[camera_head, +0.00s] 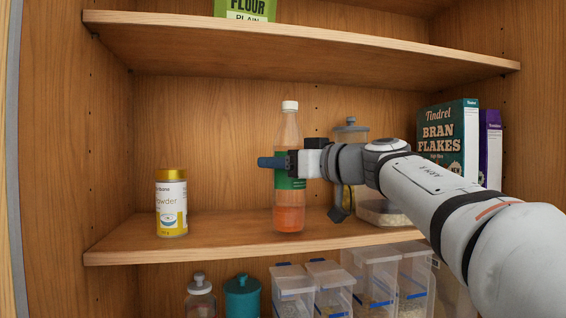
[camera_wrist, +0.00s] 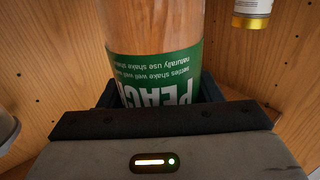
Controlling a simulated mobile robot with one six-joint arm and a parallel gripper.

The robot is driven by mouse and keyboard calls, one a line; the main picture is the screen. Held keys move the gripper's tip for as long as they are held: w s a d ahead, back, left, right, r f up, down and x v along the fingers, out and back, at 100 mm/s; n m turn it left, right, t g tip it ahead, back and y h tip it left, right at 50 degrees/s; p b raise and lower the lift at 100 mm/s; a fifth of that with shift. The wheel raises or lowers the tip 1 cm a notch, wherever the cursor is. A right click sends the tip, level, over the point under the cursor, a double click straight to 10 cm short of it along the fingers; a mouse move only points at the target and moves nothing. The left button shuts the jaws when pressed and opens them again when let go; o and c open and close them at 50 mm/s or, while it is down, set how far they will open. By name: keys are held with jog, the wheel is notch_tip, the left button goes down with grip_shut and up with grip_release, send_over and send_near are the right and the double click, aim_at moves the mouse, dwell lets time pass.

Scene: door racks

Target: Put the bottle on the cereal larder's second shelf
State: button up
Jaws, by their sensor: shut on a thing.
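The bottle (camera_head: 289,215) is clear with a white cap, a green label and orange-pink liquid low down. It stands upright within the middle shelf bay of the wooden larder (camera_head: 215,110). My gripper (camera_head: 276,162) is shut around its middle at the label, reaching in from the right. The bottle's base appears at or just over the shelf board (camera_head: 240,231); I cannot tell whether it touches. In the wrist view the bottle (camera_wrist: 155,25) sits between the jaws, its label reading PEACH in part. The shelf's number is not shown.
A yellow-lidded powder tin (camera_head: 171,205) stands to the left, with free board between. A lidded jar (camera_head: 350,133) is behind my wrist; cereal boxes (camera_head: 447,135) are at right. Flour (camera_head: 245,10) is on the shelf above; several clear containers (camera_head: 293,290) are below.

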jog(key=shift+f, duration=0.1)
jog(key=o, duration=1.5)
jog(key=shift+b+v, duration=1.3)
jog(key=shift+v, duration=4.75)
